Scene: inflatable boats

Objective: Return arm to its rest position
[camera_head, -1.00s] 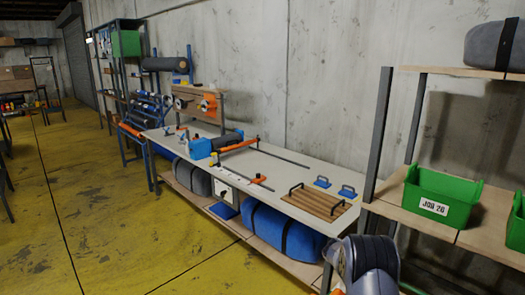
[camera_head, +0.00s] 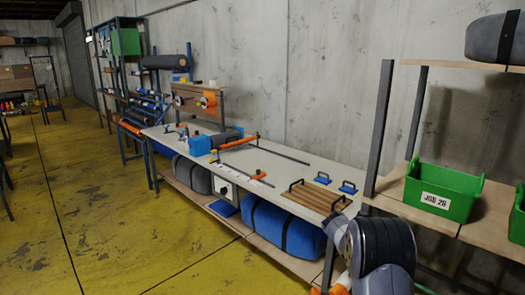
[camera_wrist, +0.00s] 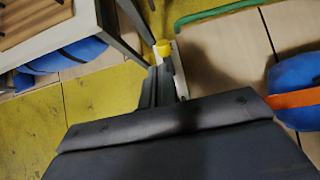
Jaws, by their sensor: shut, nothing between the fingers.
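My arm's dark grey links (camera_head: 375,245) rise at the bottom right of the head view, in front of the right end of the long workbench (camera_head: 300,165). My gripper (camera_wrist: 161,82) shows in the wrist view as two narrow dark fingers close together beyond a wide dark grey body. I see nothing held between them. A small yellow piece (camera_wrist: 162,48) shows at their far end; I cannot tell whether it touches them. I cannot make out the gripper clearly in the head view.
A green bin (camera_head: 440,190) stands on the shelf unit right of my arm. A blue roll (camera_head: 280,228) lies under the bench. A wooden slatted board (camera_head: 312,198) with black handles lies on the bench's near end. The yellow floor (camera_head: 110,220) at left is clear.

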